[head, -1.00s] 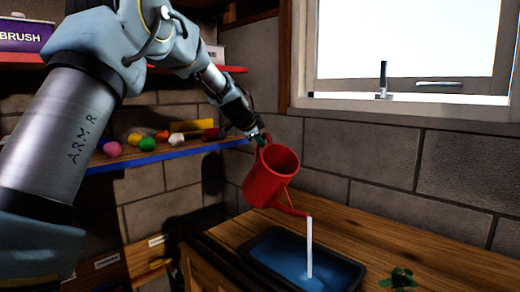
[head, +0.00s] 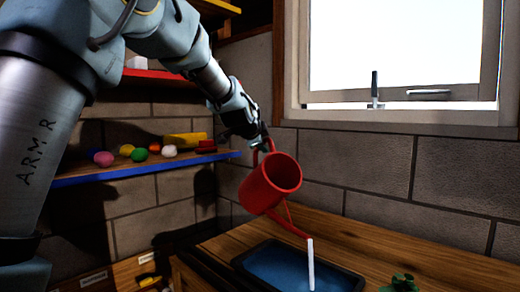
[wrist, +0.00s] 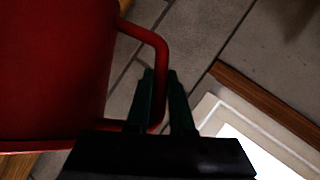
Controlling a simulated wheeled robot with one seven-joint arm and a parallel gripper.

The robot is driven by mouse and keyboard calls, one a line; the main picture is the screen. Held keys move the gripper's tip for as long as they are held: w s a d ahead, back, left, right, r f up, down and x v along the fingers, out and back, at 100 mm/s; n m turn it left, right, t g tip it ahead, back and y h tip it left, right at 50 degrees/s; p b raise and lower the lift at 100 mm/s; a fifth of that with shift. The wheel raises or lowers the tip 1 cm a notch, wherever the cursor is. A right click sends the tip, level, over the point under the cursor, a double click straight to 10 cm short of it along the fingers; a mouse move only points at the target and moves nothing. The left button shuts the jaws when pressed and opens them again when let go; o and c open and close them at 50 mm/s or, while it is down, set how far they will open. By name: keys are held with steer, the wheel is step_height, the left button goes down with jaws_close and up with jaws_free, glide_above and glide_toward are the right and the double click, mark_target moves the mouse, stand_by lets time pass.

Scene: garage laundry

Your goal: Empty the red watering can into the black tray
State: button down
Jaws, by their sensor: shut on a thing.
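The red watering can (head: 262,188) is in the air above the black tray (head: 240,262), tilted with its spout down to the right. A pale stream (head: 311,264) runs from the spout tip down into the tray. Blue liquid (head: 285,268) covers the tray's floor; the tray's front is cut off by the picture's lower edge. My gripper (head: 262,143) is shut on the can's handle at the can's upper back. In the wrist view my gripper (wrist: 162,80) has its fingers around the red handle (wrist: 160,50), beside the can's body (wrist: 55,75). The liquid left inside the can is hidden.
The tray stands on a wooden worktop (head: 350,237). A small dark green object (head: 400,283) lies to the tray's right. A blue-edged shelf (head: 140,172) with several coloured items is at left. A window (head: 400,50) and block wall are behind.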

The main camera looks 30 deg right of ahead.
mark_target(265, 139)
steer(key=shift+s+a+r+m+t+h+p, duration=0.15)
steer(key=shift+s+r+m+t+h+p, duration=0.15)
steer(key=shift+s+r+t+p, duration=0.6)
steer(key=shift+s+r+g, duration=0.15)
steer(key=shift+s+g, duration=0.15)
steer(key=shift+s, duration=0.05)
stand_by(1.4)
